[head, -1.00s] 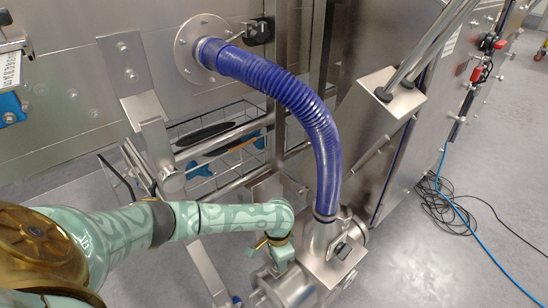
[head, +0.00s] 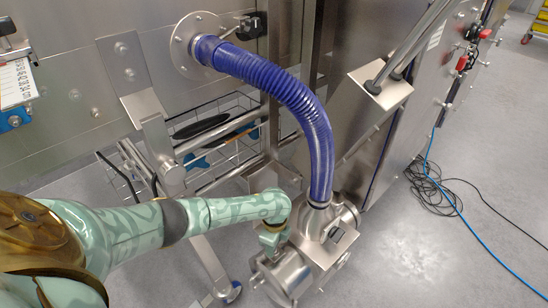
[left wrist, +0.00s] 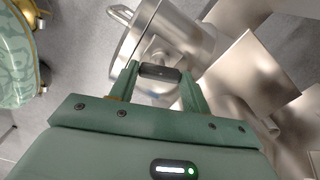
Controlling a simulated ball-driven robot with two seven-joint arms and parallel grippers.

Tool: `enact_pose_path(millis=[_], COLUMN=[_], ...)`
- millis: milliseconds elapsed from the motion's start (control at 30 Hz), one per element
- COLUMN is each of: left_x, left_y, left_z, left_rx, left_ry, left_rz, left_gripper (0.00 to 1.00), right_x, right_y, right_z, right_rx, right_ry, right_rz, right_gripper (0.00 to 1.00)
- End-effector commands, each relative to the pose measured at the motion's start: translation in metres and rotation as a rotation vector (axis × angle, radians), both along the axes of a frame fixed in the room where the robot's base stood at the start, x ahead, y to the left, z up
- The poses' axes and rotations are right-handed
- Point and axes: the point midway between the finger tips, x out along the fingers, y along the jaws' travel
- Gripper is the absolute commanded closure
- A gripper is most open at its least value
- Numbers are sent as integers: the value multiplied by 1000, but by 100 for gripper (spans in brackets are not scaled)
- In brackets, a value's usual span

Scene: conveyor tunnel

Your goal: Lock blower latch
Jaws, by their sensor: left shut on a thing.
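The metal blower (head: 284,276) stands low at the bottom middle of the head view, with the blue ribbed hose (head: 318,135) running into its top. My left gripper (head: 272,243) reaches in from the left and is at the blower's near left side; its fingertips are hard to see there. In the left wrist view, my left gripper (left wrist: 160,80) has its two green fingers closed on a black latch handle (left wrist: 160,72). The handle lies across in front of the blower's round metal body (left wrist: 168,35). Whether the latch is engaged cannot be told. My right gripper is not in view.
The hose's upper end joins a round wall flange (head: 190,45) beside a black knob (head: 250,27). A wire basket (head: 215,135) and metal bars stand behind my left arm. A steel cabinet (head: 350,150) is right of the hose. Cables (head: 435,190) lie on open floor at right.

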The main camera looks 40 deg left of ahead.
Motion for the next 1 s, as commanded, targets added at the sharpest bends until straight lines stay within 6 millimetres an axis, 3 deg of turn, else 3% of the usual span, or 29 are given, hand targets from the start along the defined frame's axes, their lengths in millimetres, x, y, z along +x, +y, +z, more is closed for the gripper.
enact_pose_path(millis=[500,1000], left_x=[0,0], left_y=[-1,-1], left_z=[-1,0], left_rx=[-2,-2], left_ry=[0,0], left_rz=[-319,-373], left_gripper=[76,76], right_x=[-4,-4], right_y=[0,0], right_z=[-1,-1], right_rx=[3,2], right_ry=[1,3], right_rz=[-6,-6], right_gripper=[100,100])
